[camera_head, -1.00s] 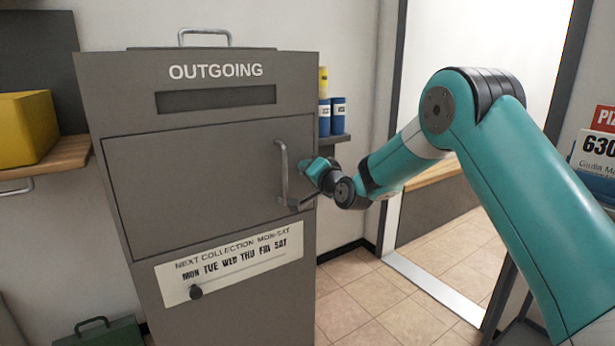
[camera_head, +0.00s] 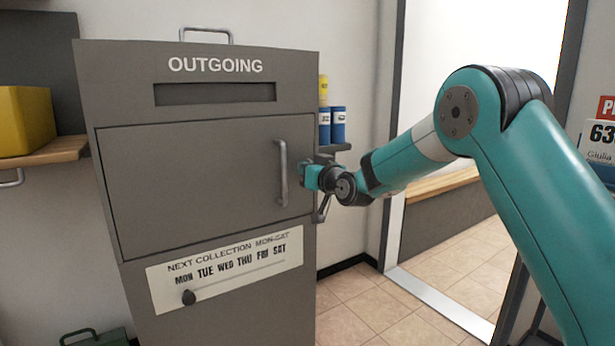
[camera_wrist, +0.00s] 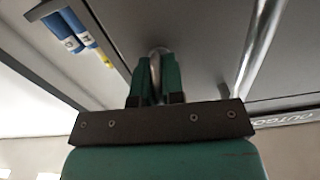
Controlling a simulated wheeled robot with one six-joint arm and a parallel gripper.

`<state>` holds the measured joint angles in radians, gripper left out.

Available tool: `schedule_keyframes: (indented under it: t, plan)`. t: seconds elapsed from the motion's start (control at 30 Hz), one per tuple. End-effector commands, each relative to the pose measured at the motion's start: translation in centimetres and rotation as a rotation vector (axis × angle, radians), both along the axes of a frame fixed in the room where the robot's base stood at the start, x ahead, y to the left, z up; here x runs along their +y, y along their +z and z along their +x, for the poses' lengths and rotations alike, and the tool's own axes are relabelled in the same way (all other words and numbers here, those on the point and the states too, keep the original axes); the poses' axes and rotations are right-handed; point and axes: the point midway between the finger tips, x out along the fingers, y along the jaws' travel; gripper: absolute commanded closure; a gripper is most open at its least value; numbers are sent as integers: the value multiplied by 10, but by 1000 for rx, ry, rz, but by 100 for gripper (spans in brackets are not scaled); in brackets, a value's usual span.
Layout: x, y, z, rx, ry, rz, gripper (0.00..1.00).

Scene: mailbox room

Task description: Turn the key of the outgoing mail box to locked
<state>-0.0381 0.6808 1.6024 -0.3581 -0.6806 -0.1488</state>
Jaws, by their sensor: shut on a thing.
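The outgoing mail box (camera_head: 205,150) is a tall grey cabinet with a slot at the top and a shut door (camera_head: 190,190). A vertical bar handle (camera_head: 282,172) is on the door's right side; it also shows in the wrist view (camera_wrist: 258,50). My gripper (camera_head: 306,177) is at the door's right edge, just right of the handle. In the wrist view my gripper (camera_wrist: 156,80) is shut on a rounded metal piece, seemingly the key (camera_wrist: 156,58), against the grey front. The key is hidden by my gripper in the head view, and its lock marks cannot be read.
A shelf with blue and yellow containers (camera_head: 331,122) is behind the box's right side. A yellow bin (camera_head: 25,120) is on a wooden shelf at left. A green case (camera_head: 95,338) is on the floor at lower left. Tiled floor (camera_head: 360,305) is clear at right.

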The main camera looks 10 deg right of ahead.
Motion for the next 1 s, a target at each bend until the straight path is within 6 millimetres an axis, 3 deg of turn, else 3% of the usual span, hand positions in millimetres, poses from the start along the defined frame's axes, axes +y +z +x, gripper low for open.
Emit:
schedule_keyframes:
  t: [0.77,0.8,0.87,0.9,1.0]
  plan:
    - [0,-1,0,-28,1,-94,100]
    - [0,-1,0,-28,1,-94,84]
    - [0,-1,0,-28,1,-94,70]
    - [0,-1,0,-28,1,-94,66]
    - [0,0,0,-29,0,-94,66]
